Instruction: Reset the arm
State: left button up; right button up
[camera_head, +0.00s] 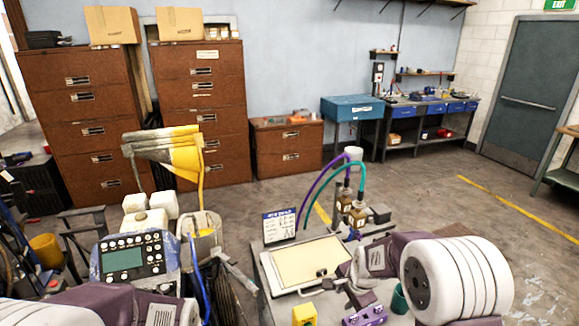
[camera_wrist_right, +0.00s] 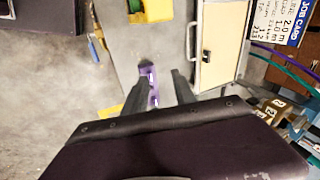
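My right arm comes in from the lower right of the head view, and its gripper (camera_head: 348,288) hangs over the front of the cart top. In the right wrist view the two dark fingers of this gripper (camera_wrist_right: 158,78) are apart. A purple tool-like part (camera_wrist_right: 150,88) shows between and beyond them, apparently lying below; the purple part is also at the bottom of the head view (camera_head: 366,315). I see nothing gripped. Purple and grey links of my left arm show at the lower left of the head view, but its gripper does not show.
A cream panel (camera_head: 307,262), a job card (camera_head: 279,226), a yellow block (camera_head: 304,314) and brown bottles with hoses (camera_head: 357,214) are on the cart. A control box (camera_head: 127,256) stands left. Brown cabinets (camera_head: 206,110) and a workbench (camera_head: 424,112) line the wall.

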jog(key=s+d+f+n+g+b, duration=0.1)
jog(key=s+d+n+g, duration=0.1)
jog(key=s+n, duration=1.1)
jog(key=s+g, duration=0.1)
jog(key=s, duration=0.5)
jog(key=shift+s+f, duration=0.15)
jog(key=shift+s, duration=0.15)
jog(key=shift+d, duration=0.1)
dwell(0.8)
